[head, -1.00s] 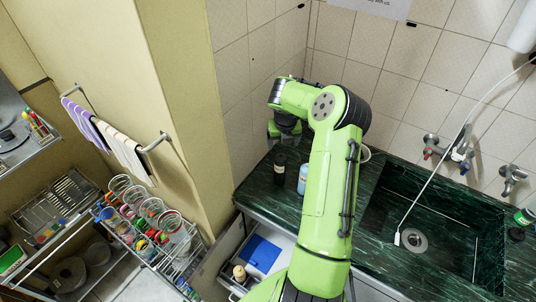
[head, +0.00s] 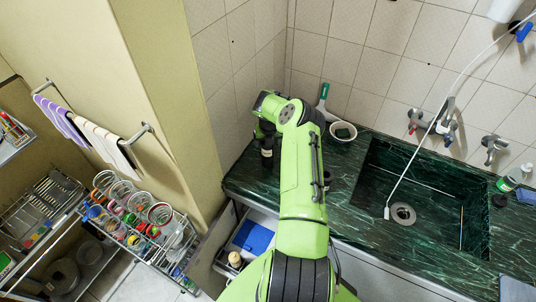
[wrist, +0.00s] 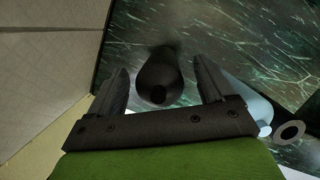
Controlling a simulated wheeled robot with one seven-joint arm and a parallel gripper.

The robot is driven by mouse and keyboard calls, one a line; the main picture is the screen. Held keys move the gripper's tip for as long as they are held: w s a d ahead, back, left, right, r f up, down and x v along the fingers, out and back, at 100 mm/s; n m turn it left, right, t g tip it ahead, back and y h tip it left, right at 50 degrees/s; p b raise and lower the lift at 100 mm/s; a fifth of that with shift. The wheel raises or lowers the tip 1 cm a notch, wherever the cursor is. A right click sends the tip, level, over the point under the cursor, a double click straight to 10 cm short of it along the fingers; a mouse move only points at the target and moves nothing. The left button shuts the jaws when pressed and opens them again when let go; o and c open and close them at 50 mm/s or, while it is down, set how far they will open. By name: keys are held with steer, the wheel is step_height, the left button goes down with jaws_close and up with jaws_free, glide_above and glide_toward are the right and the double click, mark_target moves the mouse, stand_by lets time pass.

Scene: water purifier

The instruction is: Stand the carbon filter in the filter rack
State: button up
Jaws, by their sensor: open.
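A dark, upright cylinder, which looks like the carbon filter (head: 267,160), stands on the green counter near the wall corner. My gripper (head: 266,138) is over its top, pointing down. In the wrist view the dark cylinder (wrist: 158,75) lies between my two open fingers (wrist: 162,88), with a gap on both sides. I cannot tell for sure which thing is the filter rack; my arm hides part of the counter.
A pale blue bottle (wrist: 250,104) stands close to the right finger in the wrist view, near a grey ring (wrist: 289,132). A bowl (head: 343,132) and the sink (head: 425,195) are to the right. An open drawer (head: 245,245) is below the counter's front edge.

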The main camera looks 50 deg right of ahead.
steer(key=shift+x, duration=0.85)
steer(key=shift+s+a+r, duration=0.1)
steer(key=shift+a+r, duration=0.05)
steer(key=shift+c, duration=0.7)
steer(key=c, duration=1.3)
